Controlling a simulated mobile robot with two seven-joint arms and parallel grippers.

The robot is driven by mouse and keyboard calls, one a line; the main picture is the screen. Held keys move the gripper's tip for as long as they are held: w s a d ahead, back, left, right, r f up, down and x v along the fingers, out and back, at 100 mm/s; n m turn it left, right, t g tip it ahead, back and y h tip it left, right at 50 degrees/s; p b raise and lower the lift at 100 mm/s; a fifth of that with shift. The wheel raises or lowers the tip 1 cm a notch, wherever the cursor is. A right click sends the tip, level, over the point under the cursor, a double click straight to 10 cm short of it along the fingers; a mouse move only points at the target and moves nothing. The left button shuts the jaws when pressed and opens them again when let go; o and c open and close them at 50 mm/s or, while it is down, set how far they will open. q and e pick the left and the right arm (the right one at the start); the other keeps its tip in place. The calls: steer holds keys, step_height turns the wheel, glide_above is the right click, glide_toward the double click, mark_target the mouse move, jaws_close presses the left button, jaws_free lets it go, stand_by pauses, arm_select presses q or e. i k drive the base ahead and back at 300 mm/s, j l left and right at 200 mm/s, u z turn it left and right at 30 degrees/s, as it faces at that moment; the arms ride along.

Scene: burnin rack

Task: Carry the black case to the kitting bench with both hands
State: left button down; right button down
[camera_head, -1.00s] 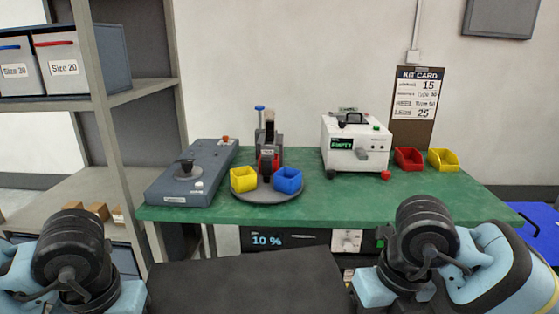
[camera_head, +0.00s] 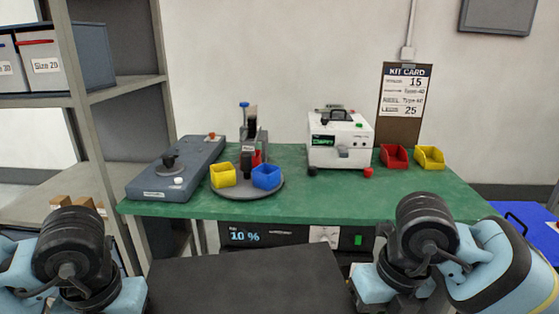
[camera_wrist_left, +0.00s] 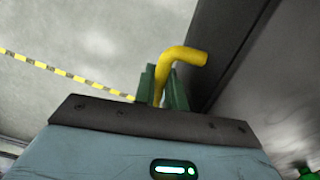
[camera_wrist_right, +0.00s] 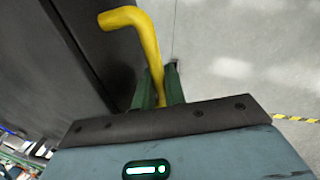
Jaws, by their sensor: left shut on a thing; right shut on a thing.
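The black case (camera_head: 245,283) is between my two arms at the bottom of the head view, its flat dark top facing up. Its front part is cut off by the frame. In the left wrist view my left gripper (camera_wrist_left: 163,90) is shut on a yellow handle (camera_wrist_left: 185,56) at the case's side. In the right wrist view my right gripper (camera_wrist_right: 160,88) is shut on another yellow handle (camera_wrist_right: 130,20). The fingers are hidden in the head view. The kitting bench (camera_head: 330,205) has a green top and stands beyond the case, with a visible gap in height or distance that I cannot judge.
On the bench are a grey device (camera_head: 178,170), a round turntable (camera_head: 247,190) with yellow and blue bins, a white machine (camera_head: 340,140), and red (camera_head: 394,157) and yellow (camera_head: 430,158) bins. The front middle of the top is clear. A shelf (camera_head: 125,90) stands left; a blue container (camera_head: 530,235) is right.

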mark_target(439, 194)
steer(key=l, duration=0.6)
steer(key=k+l+u, duration=0.1)
steer(key=l, duration=1.9)
steer(key=l+u, duration=0.1)
steer(key=l, duration=0.8)
steer(key=k, duration=0.1)
